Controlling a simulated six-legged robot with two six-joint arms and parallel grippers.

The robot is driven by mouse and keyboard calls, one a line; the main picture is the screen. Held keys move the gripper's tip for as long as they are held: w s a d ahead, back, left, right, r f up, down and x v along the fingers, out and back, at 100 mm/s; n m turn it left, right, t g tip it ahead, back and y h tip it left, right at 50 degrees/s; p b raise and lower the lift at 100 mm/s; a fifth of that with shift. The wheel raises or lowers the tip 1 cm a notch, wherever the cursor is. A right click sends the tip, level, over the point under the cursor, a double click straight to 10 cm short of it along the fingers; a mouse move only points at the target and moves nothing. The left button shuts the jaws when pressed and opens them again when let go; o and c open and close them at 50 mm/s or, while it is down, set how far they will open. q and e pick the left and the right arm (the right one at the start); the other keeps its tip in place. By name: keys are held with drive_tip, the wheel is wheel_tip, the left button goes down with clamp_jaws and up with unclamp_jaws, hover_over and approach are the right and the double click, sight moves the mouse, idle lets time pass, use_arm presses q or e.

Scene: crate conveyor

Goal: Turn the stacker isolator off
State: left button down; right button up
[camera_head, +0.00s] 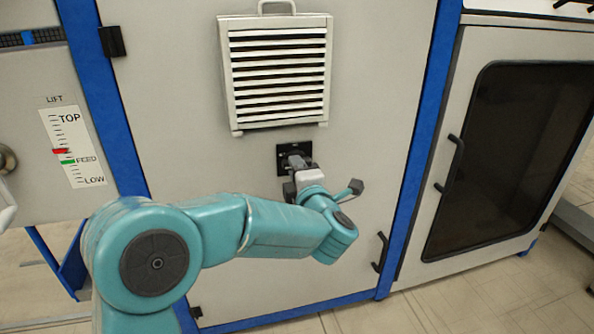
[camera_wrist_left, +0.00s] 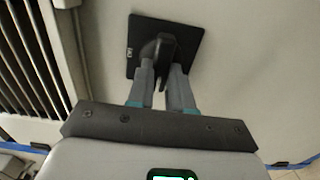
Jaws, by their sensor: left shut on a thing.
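The stacker isolator is a black square plate (camera_head: 283,160) with a dark handle, on the grey cabinet door below the louvred vent. In the left wrist view the plate (camera_wrist_left: 183,30) carries a dark rotary handle (camera_wrist_left: 160,50). My left gripper (camera_head: 296,168) reaches it from below, and its two fingers (camera_wrist_left: 160,88) are closed around the handle. The handle's exact position and the lettering on the plate are too small to read, and the fingers partly cover the handle. My right gripper is not in view.
A louvred vent (camera_head: 277,74) sits above the isolator. A lift scale (camera_head: 72,148) marked TOP, FEED and LOW is at the left. Blue frame posts (camera_head: 414,130) flank the door. A dark-windowed door (camera_head: 505,160) with a black handle (camera_head: 450,165) stands at the right.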

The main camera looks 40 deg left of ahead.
use_arm(q)
drive_tip(key=c, duration=1)
unclamp_jaws()
drive_tip(key=p+v, duration=0.3)
drive_tip(key=v, duration=1.3)
drive_tip(key=shift+s+d+p, duration=0.15)
drive_tip(key=shift+s+p, duration=0.05)
drive_tip(key=shift+p, duration=0.15)
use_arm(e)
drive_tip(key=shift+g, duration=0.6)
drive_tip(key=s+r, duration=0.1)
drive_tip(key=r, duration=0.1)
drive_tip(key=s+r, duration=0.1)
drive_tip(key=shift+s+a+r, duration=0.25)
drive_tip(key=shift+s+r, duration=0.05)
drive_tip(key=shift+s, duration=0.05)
